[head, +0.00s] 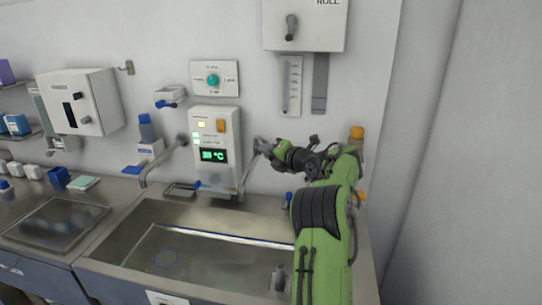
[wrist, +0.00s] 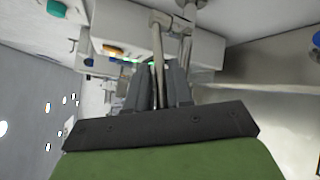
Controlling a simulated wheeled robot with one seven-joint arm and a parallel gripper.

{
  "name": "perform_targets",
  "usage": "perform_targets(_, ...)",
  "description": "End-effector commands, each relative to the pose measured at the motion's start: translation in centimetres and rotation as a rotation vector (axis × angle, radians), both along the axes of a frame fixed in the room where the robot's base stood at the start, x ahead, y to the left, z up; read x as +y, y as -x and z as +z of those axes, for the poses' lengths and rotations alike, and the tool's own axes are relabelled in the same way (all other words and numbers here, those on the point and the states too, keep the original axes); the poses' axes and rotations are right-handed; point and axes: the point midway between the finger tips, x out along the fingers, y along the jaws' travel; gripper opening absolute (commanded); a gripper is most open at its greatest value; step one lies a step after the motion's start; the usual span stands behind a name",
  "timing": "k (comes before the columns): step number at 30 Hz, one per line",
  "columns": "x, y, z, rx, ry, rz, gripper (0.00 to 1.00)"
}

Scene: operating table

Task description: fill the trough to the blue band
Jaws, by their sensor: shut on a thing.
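The trough is a steel sink basin (head: 125,226) in the counter. A thin pale line with a bluish edge (head: 225,235) runs along its back inner wall. Whether water stands in it is unclear; a round drain-like ring shows on its floor. A curved metal spout (head: 162,163) hangs over its left back. The white control box (head: 213,125) on the wall has a lit green display. My gripper (head: 261,149) is right of the box, shut on a slim metal rod (head: 246,176). In the wrist view the rod (wrist: 158,65) runs between my fingers (wrist: 158,88).
A panel with a teal knob (head: 213,80) is above the box. A white roll dispenser (head: 306,25) and a gauge strip (head: 291,86) hang above my arm. A smooth wall closes the right side.

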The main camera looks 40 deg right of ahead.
Motion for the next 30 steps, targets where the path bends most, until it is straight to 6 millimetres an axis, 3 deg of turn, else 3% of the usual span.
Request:
perform_targets(13,-0.3,0.0,-0.1,0.004,0.006,-0.005,0.00)
perform_targets(14,-0.3,0.0,-0.1,0.004,0.006,-0.005,0.20)
perform_targets(18,-0.3,0.0,-0.1,0.003,0.006,-0.003,0.38)
perform_targets(26,-0.2,0.1,0.1,0.000,0.007,-0.003,0.38)
perform_targets(30,-0.4,1.9,0.4,-0.001,0.007,-0.006,0.38)
